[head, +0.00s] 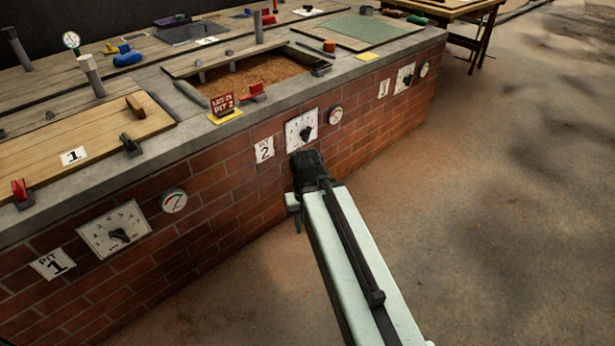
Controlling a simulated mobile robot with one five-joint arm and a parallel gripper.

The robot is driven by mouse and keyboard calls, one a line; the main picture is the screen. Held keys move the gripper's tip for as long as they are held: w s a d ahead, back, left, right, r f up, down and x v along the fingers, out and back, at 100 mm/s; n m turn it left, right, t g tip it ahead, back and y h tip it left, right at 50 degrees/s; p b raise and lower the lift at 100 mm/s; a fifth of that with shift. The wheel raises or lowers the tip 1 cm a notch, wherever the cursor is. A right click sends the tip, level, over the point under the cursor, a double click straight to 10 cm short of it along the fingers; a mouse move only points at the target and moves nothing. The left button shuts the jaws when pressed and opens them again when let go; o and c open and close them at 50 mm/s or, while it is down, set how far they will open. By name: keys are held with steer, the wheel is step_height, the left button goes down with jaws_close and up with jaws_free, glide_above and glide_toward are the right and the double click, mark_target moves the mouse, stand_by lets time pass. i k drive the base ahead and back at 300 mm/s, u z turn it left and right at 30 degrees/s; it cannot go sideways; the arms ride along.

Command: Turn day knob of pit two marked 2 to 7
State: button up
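The pit two dial plate (296,122) is a white square with dark marks on the brick wall, right of the label marked 2 (264,150). Its dark day knob (305,132) shows near the plate's middle; the figure it points at is too small to read. My arm reaches up from the lower right. My gripper (305,160) is dark and sits just below the knob in the picture, overlapping the plate's lower edge. I cannot tell whether it touches the knob. Its fingers are too dark and small to show whether they are open or shut.
A round gauge (336,114) is right of the dial. Pit one's dial (114,231) and gauge (173,200) are at the left; pit three's dial (405,77) is farther right. The floor at right is clear.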

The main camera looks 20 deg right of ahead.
mark_target(306, 135)
steer(key=u, duration=2.9)
steer(key=k, duration=1.15)
steer(key=z, duration=1.4)
steer(key=i, duration=1.5)
steer(key=u, duration=0.05)
